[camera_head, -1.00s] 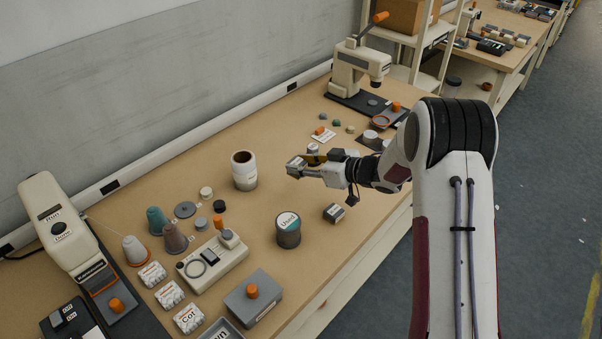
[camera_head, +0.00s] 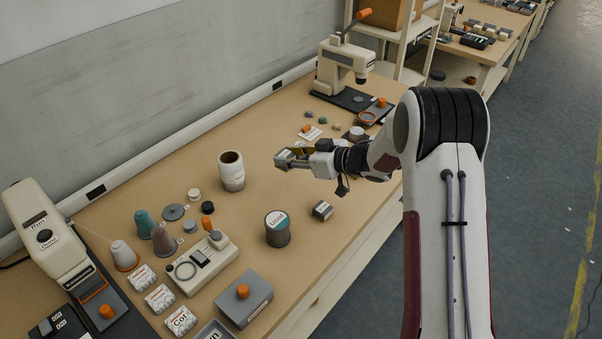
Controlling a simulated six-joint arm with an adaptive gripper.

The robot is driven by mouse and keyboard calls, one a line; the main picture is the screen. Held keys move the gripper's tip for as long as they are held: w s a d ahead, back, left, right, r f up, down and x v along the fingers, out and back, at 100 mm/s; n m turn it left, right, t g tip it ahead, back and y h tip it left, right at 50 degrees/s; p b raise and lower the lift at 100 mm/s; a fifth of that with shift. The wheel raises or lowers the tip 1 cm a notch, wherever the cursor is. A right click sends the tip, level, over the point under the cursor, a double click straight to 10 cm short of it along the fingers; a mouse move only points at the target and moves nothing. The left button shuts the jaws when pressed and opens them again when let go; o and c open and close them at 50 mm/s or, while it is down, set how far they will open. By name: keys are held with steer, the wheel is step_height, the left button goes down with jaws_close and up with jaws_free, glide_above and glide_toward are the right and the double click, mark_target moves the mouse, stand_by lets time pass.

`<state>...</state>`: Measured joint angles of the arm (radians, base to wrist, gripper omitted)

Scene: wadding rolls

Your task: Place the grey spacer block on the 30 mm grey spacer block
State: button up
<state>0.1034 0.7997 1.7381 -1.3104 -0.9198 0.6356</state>
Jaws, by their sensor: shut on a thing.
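My gripper (camera_head: 281,161) is at the middle of the workbench, right of a white cup, with its fingers pointing left. It is shut on a small grey piece, seemingly the grey spacer block (camera_head: 287,154), largely hidden by the fingers. The piece appears to be held above the bench top; the exact height is hard to judge. A small grey block with a light top (camera_head: 322,210) lies on the bench below and right of my gripper, apart from it. It looks like the 30 mm grey spacer block, but its marking is too small to read.
The white cup (camera_head: 231,172) stands left of my gripper. A dark tin labelled "Used" (camera_head: 277,231) stands left of the lying block. A press-like device (camera_head: 335,68) and small parts are behind. Bare bench top (camera_head: 300,255) lies around the lying block.

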steer(key=shift+w+d+r, duration=0.15)
steer(key=shift+d+r, duration=0.1)
steer(key=shift+d, duration=0.15)
steer(key=s+d+r+m+t+h, duration=0.1)
steer(key=s+d+r, duration=0.15)
steer(key=d, duration=0.35)
glide_above(327, 210)
steer(key=shift+r, duration=0.15)
steer(key=shift+w, duration=0.1)
steer(key=shift+f, duration=3.15)
steer(key=shift+f, duration=1.85)
